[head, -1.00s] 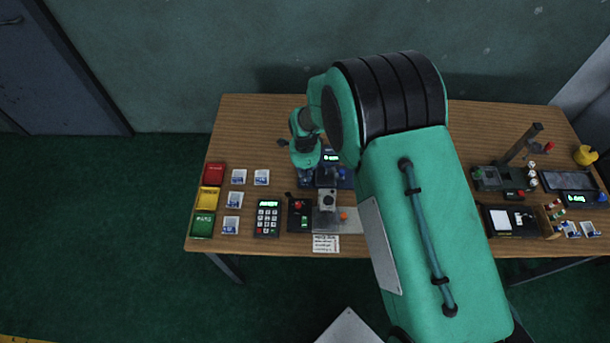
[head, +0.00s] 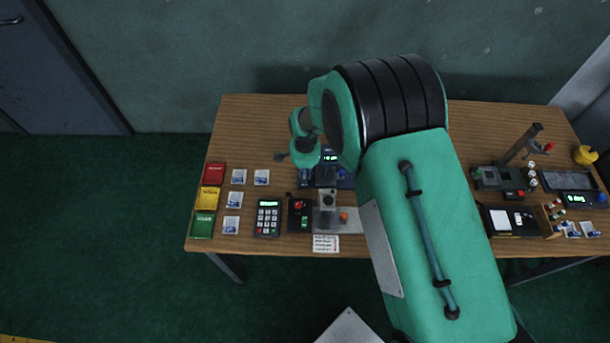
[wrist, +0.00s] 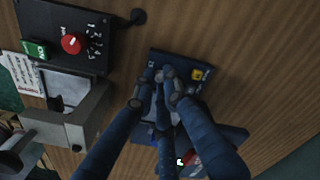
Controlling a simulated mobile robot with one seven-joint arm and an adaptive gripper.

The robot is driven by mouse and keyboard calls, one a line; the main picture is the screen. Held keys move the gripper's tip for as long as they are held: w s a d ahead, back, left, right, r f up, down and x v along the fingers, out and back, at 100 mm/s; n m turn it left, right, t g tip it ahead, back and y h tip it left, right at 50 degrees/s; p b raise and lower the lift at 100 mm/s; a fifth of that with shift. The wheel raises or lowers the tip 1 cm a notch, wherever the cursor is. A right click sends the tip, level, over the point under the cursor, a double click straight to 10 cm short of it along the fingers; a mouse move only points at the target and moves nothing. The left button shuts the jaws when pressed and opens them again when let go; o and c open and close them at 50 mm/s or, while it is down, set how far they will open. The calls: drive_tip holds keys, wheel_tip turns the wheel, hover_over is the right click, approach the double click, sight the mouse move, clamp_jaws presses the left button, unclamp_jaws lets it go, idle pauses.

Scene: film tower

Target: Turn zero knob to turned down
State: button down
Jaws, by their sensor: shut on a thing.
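The zero knob (wrist: 168,71) is a small grey knob near one end of a dark blue instrument in the wrist view. My gripper (wrist: 160,88) has its blue fingers shut around it, and the fingertips hide most of the knob. Which way the knob is turned cannot be read. In the head view the blue instrument (head: 341,181) with a lit green display (head: 330,157) stands at the middle of the table, partly behind my arm. The fingers are hardly visible there.
A black box with a red knob (wrist: 72,43) and a number scale stands beside the instrument. A yellow button (wrist: 197,74) is close to my fingers. A grey metal fixture (wrist: 75,125) stands nearby.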

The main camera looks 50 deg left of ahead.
drive_tip(key=shift+n, duration=1)
drive_tip(key=c, duration=1.8)
unclamp_jaws()
drive_tip(key=shift+r+m, duration=0.1)
drive_tip(key=shift+m, duration=0.2)
